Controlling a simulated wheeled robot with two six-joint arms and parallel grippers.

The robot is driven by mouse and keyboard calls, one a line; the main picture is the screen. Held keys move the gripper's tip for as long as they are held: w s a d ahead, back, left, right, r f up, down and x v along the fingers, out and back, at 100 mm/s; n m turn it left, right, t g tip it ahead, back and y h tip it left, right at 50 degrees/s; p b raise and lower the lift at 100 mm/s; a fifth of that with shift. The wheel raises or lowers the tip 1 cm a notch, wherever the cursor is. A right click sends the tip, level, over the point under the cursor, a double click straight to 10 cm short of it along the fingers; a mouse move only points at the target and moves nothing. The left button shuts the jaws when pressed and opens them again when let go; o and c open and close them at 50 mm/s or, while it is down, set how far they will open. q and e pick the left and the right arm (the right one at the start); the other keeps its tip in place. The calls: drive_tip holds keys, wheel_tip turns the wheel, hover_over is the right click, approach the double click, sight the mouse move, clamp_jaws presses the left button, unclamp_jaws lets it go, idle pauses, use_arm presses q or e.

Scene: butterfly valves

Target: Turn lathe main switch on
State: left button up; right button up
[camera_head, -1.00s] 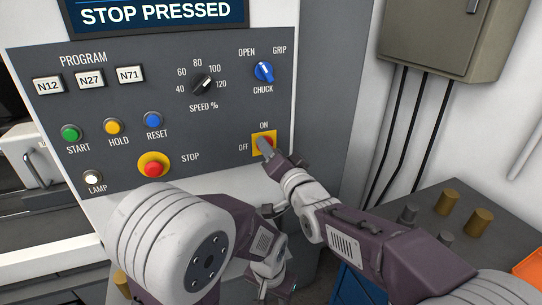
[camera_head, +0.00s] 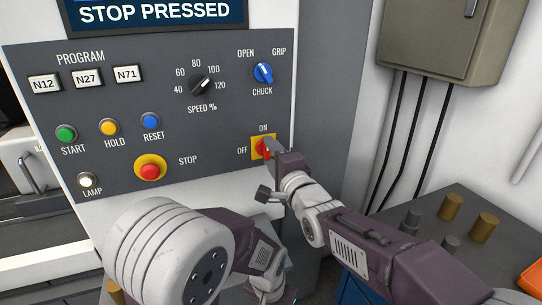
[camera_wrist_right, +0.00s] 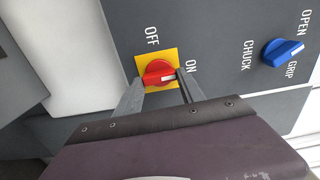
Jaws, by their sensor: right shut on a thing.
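The lathe main switch is a red knob (camera_head: 264,148) on a yellow plate, with OFF printed at its left and ON above it. In the right wrist view the red knob (camera_wrist_right: 157,72) has a white mark pointing toward the ON label. My right gripper (camera_wrist_right: 159,77) is shut on the knob, one finger at each side. In the head view my right gripper (camera_head: 269,147) partly covers the knob's right side. My left arm is low in the head view; its gripper (camera_head: 266,293) is at the bottom, and its jaws cannot be made out.
The panel carries a blue chuck knob (camera_head: 263,73), a speed dial (camera_head: 202,85) and a red stop button (camera_head: 150,171). The display (camera_head: 155,13) reads STOP PRESSED. A grey cabinet (camera_head: 440,40) hangs at right, above a table with several metal cylinders (camera_head: 451,207).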

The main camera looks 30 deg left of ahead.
drive_tip(key=shift+f+m, duration=0.1)
drive_tip(key=shift+m, duration=0.2)
drive_tip(key=o, duration=1.4)
drive_tip(key=shift+c, duration=0.2)
drive_tip(key=b+v, duration=0.1)
drive_tip(key=v, duration=0.8)
